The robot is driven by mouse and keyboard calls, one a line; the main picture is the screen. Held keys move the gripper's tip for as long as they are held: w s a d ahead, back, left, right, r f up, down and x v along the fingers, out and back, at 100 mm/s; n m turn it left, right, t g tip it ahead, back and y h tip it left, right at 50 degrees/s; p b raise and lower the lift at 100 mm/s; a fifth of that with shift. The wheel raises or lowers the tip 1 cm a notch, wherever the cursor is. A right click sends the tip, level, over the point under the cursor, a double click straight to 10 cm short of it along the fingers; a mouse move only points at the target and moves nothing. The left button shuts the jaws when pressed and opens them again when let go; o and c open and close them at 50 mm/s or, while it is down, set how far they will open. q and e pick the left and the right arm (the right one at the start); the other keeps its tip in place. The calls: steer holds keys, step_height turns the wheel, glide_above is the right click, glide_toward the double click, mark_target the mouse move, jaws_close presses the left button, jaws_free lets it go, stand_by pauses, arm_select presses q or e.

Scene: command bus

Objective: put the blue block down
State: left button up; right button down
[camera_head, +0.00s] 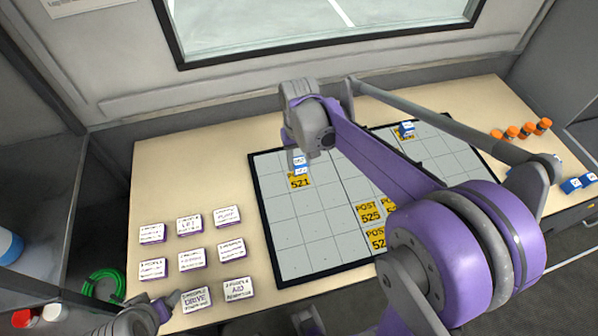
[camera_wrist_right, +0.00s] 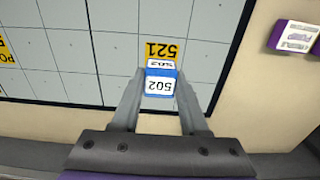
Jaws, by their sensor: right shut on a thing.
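The blue block (camera_wrist_right: 160,86), with white faces marked 502, is between the fingers of my right gripper (camera_wrist_right: 160,95) in the right wrist view. In the head view the blue block (camera_head: 300,166) is at the yellow POST 521 tile (camera_head: 299,181) on the grey gridded board (camera_head: 296,235). My right gripper is shut on it. Whether the block touches the board I cannot tell. My left gripper (camera_head: 172,300) shows only in part at the bottom left of the head view, near the DRIVE card; its jaw state is unclear.
Several purple-edged white cards (camera_head: 190,260) lie left of the board. Another blue block (camera_head: 406,128) stands on a yellow tile at the board's back. Yellow POST tiles (camera_head: 369,212) lie mid-board. Orange cylinders (camera_head: 527,129) and blue blocks (camera_head: 571,186) are at the right.

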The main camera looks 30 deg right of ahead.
mark_target(299, 171)
arm_select(q)
steer(key=shift+f, duration=0.2)
arm_select(e)
steer(key=shift+f, duration=2.2)
arm_select(q)
steer(key=shift+s, duration=0.1)
steer(key=shift+f+b, duration=0.15)
steer(key=shift+b, duration=0.2)
arm_select(e)
steer(key=shift+f, duration=0.2)
steer(key=shift+c, duration=2.1)
jaws_free()
steer(key=shift+r, duration=0.15)
